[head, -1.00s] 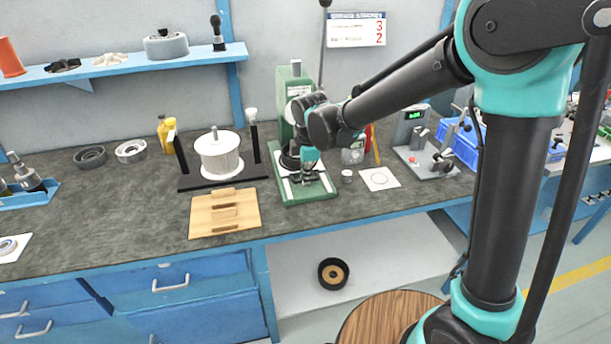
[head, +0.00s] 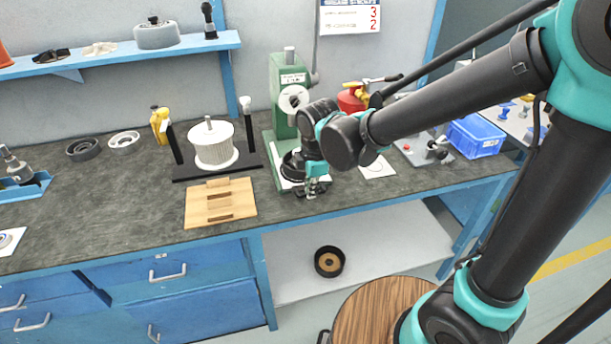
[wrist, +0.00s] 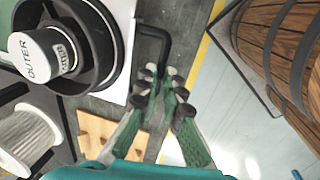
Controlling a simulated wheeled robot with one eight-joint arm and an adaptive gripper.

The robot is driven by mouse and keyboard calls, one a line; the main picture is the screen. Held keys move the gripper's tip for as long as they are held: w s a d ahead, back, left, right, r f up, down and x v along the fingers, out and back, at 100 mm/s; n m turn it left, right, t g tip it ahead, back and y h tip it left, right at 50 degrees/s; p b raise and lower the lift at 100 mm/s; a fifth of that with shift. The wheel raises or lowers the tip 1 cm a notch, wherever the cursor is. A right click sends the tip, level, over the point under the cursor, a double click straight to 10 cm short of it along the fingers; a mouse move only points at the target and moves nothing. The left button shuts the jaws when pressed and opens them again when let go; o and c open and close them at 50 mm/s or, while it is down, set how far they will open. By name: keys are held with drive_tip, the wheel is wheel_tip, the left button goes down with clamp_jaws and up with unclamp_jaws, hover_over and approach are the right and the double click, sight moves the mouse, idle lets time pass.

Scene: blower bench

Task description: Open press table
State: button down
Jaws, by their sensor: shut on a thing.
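The green press (head: 286,85) stands on the bench, with its white press table (head: 283,181) low in front of its column. In the wrist view the white table (wrist: 118,22) carries a round black fixture (wrist: 105,50) holding a part with a light cap (wrist: 42,52) marked OUTER. A bent black handle (wrist: 160,32) sticks out from the table's edge. My gripper (head: 316,187) is at the front right of the press. In the wrist view my gripper (wrist: 162,88) is shut on the handle's end, which its fingers partly hide. My wrist hides part of the press base.
A wooden block (head: 220,203) and a white spool (head: 214,146) on a black stand are left of the press. A blue bin (head: 474,137) is to the right.

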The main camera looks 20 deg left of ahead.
drive_tip(key=shift+s+d, duration=0.5)
drive_tip(key=shift+s, duration=0.35)
drive_tip(key=c, duration=1.6)
unclamp_jaws()
drive_tip(key=r, duration=0.4)
drive_tip(key=s+r, duration=0.1)
drive_tip(key=r, duration=0.2)
drive_tip(key=s+d+r, duration=0.1)
drive_tip(key=r, duration=0.3)
drive_tip(key=shift+r, duration=0.35)
